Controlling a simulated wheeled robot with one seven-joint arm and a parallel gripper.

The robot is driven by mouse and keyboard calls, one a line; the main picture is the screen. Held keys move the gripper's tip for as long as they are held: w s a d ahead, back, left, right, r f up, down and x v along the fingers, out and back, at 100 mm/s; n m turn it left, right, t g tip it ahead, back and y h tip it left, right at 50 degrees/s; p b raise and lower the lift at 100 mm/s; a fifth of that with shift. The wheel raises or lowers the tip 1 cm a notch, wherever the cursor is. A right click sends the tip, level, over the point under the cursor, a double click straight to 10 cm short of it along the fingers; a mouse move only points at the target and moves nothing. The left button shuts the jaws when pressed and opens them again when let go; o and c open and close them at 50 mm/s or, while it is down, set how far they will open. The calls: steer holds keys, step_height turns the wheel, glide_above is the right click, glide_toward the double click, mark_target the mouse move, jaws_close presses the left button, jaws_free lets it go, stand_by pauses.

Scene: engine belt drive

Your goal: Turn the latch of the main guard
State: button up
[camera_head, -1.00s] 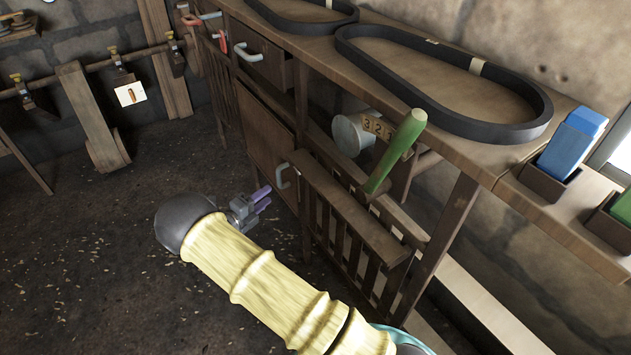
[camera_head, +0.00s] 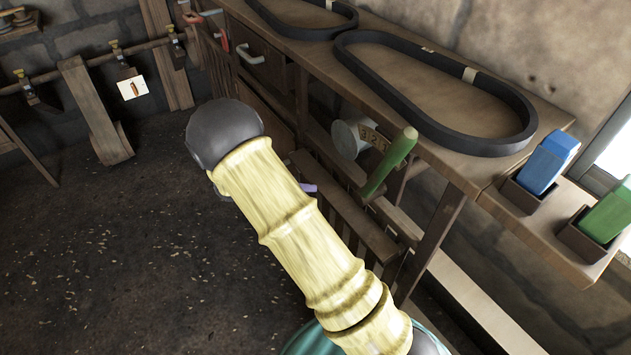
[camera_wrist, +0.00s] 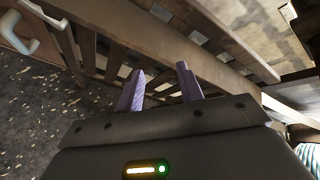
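A slatted wooden guard (camera_head: 345,215) hangs below the workbench in the head view. Its rail (camera_wrist: 190,42) and slats fill the upper part of the wrist view. A green lever (camera_head: 390,162) stands tilted beside the guard's top. I cannot clearly make out which part is the latch. My gripper shows in the wrist view (camera_wrist: 160,71), with its two purple fingers apart and nothing between them. The fingers point at the slats, and I cannot tell whether they touch. In the head view my arm hides most of the gripper; one purple fingertip shows by the guard.
A pale door handle (camera_wrist: 22,36) is at the wrist view's upper left. Black belts (camera_head: 440,95) lie on the workbench (camera_head: 400,150). Blue (camera_head: 548,163) and green (camera_head: 607,212) blocks sit in holders at right. A grey cylinder (camera_head: 347,139) is under the bench.

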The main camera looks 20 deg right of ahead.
steer(key=s+d+r+m+g+y+p, duration=0.2)
steer(key=s+r+m+y+p, duration=0.1)
steer(key=s+r+m, duration=0.3)
steer(key=shift+r+m+p, duration=0.25)
steer(key=shift+m+p, duration=0.05)
steer(key=shift+m, duration=0.3)
steer(key=s+r+m+t+y, duration=0.1)
steer(key=s+r+m+y, duration=0.3)
steer(key=s+m, duration=0.3)
steer(key=s+r+m+t+y, duration=0.1)
steer(key=s+r+m+y, duration=0.3)
steer(key=m, duration=1.1)
steer(key=s+r, duration=0.1)
steer(key=s, duration=0.2)
steer(key=shift+r, duration=0.1)
